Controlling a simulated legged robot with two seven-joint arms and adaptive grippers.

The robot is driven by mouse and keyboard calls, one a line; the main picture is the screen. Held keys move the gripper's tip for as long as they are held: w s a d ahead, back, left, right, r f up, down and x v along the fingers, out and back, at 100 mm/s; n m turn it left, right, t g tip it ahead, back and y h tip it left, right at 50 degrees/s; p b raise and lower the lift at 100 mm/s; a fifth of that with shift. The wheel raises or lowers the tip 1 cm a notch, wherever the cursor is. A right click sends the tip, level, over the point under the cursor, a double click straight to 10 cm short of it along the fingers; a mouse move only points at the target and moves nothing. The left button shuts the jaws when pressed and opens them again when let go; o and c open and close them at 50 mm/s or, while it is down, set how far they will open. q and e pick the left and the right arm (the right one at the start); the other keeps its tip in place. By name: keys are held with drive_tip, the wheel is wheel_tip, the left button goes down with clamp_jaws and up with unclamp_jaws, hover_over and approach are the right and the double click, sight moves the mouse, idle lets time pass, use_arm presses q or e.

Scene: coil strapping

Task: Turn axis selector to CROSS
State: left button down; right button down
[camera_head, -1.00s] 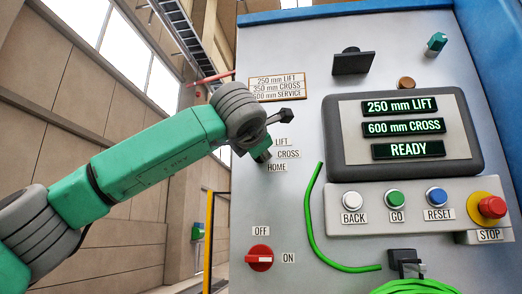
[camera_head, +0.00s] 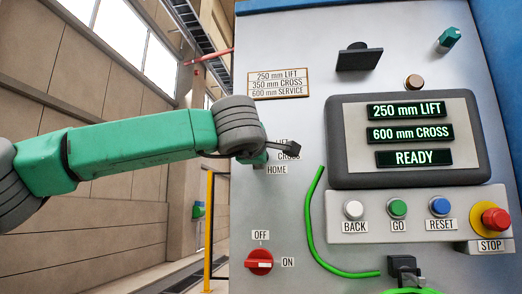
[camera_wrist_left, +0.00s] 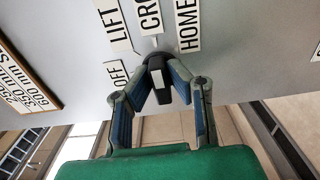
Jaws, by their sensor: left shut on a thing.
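The axis selector (camera_wrist_left: 158,84) is a dark knob with a pale stripe on the grey panel, seen in the left wrist view. My left gripper (camera_wrist_left: 163,74) is shut on it, one finger on each side. The labels LIFT (camera_wrist_left: 113,22), CROSS (camera_wrist_left: 149,15), HOME (camera_wrist_left: 187,24) and OFF (camera_wrist_left: 116,73) stand around the knob. I cannot tell for sure which label the stripe points to. In the head view, my left wrist hides the selector; CROSS (camera_head: 289,157) and HOME (camera_head: 277,169) show beside it. My right gripper is not in view.
The display (camera_head: 410,134) reads 250 mm LIFT, 600 mm CROSS, READY. Below are the BACK (camera_head: 353,209), GO (camera_head: 397,208) and RESET (camera_head: 440,206) buttons and a red STOP button (camera_head: 495,219). A red OFF/ON switch (camera_head: 259,262) and a green strap (camera_head: 311,215) are near my wrist.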

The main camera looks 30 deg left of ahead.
use_arm(q)
drive_tip(key=shift+w+f, duration=0.1)
drive_tip(key=shift+f, duration=0.35)
drive_tip(key=c, duration=1.6)
unclamp_jaws()
drive_tip(key=shift+o, duration=0.3)
drive_tip(key=shift+r, duration=0.15)
drive_tip(key=v, duration=1.2)
drive_tip(key=shift+a, duration=0.1)
